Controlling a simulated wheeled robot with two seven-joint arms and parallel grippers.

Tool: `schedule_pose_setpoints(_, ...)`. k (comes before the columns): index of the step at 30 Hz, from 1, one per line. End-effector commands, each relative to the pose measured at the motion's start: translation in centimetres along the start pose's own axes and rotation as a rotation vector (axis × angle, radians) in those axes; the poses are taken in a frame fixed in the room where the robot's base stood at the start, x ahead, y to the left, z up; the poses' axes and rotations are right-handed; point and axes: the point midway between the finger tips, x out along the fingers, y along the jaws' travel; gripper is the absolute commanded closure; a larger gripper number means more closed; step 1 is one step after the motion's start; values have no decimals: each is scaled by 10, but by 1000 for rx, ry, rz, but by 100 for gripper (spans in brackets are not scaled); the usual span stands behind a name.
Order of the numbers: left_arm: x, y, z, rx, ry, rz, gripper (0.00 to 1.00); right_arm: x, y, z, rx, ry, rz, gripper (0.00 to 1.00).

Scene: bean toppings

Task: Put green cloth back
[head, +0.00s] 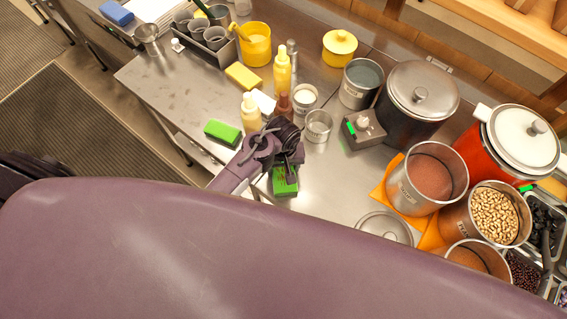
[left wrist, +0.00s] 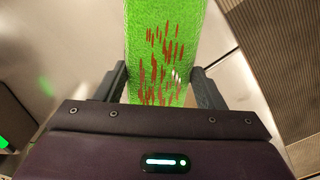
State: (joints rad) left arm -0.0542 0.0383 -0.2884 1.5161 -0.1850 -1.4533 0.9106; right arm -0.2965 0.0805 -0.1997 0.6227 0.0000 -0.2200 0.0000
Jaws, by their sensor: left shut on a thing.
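A green cloth (head: 285,182) with reddish-brown marks is at my left gripper (head: 289,163) over the front part of the steel counter. In the left wrist view the green cloth (left wrist: 160,55) lies between the two fingers of my left gripper (left wrist: 165,85), which is shut on it. Another green block-like cloth or sponge (head: 223,132) lies on the counter to the left of the gripper. I cannot tell whether the held cloth touches the counter. My right gripper is not in view.
Bottles (head: 282,75), a small steel cup (head: 318,126) and a grey device (head: 363,129) stand just behind the gripper. Steel pots of sauce (head: 404,195) and beans (head: 466,222) crowd the right. A steel lid (head: 385,223) lies at the front. The counter's left part (head: 180,92) is fairly clear.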

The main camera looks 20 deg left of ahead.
Motion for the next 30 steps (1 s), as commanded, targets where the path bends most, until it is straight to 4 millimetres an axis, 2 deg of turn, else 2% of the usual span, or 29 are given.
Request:
schedule_pose_setpoints(1,0,0,0,0,1,0,33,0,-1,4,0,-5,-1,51)
schedule_pose_setpoints(5,0,0,-1,0,1,1,16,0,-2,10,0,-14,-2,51)
schedule_pose_setpoints(13,-1,0,-1,0,1,1,15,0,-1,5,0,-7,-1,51)
schedule_pose_setpoints(17,-7,1,-1,-1,3,3,15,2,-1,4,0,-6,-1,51)
schedule_pose_setpoints(20,-20,1,-1,-1,3,4,15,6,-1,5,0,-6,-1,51)
schedule_pose_setpoints(30,-91,1,-1,-1,4,5,15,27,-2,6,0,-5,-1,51)
